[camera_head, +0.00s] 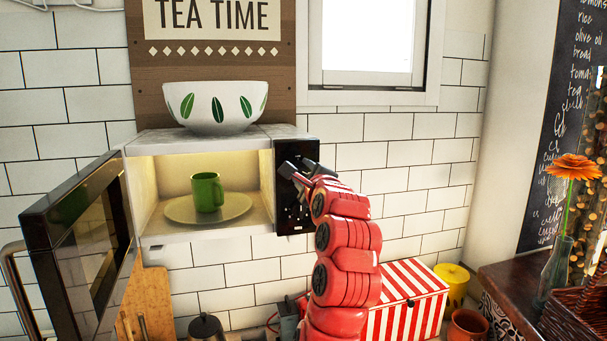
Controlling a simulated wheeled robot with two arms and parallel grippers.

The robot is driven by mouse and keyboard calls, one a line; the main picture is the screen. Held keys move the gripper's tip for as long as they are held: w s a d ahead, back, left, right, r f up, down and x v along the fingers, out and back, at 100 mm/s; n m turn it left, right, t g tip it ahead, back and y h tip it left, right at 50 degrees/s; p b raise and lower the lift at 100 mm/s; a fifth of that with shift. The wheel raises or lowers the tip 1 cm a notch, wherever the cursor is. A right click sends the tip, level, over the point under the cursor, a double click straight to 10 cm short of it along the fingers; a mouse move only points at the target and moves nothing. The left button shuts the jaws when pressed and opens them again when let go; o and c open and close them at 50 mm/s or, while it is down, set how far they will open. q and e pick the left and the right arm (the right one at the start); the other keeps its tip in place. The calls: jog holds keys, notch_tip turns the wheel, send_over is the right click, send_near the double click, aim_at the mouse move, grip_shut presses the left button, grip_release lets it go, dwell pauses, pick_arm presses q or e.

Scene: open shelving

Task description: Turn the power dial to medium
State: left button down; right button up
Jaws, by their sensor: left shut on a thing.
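The microwave (258,140) hangs open on the tiled wall, its black control panel (290,218) on the right of the lit cavity. My left gripper (291,174) is at the upper part of this panel, its red arm rising from below. It is shut on the power dial, which the fingers and wrist hide, so its setting cannot be read. Small white marks show lower on the panel. My right gripper is not in view.
The microwave door (87,243) stands open at left. A green mug (207,192) sits on the turntable plate (180,210) inside. A leaf-patterned bowl (217,106) rests on top. Below are a striped box (415,309), a yellow pot (452,298) and a kettle (206,328).

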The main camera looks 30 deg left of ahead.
pick_arm(q)
jog(key=shift+c, duration=2.1)
grip_release()
jog(key=shift+d, duration=0.1)
jog(key=shift+s+d+f, duration=0.1)
jog(key=shift+s+d, duration=0.1)
jog(key=b+v, duration=0.4)
jog(key=v, duration=1.2)
jog(key=shift+s+d, duration=0.15)
jog(key=shift+d, duration=0.2)
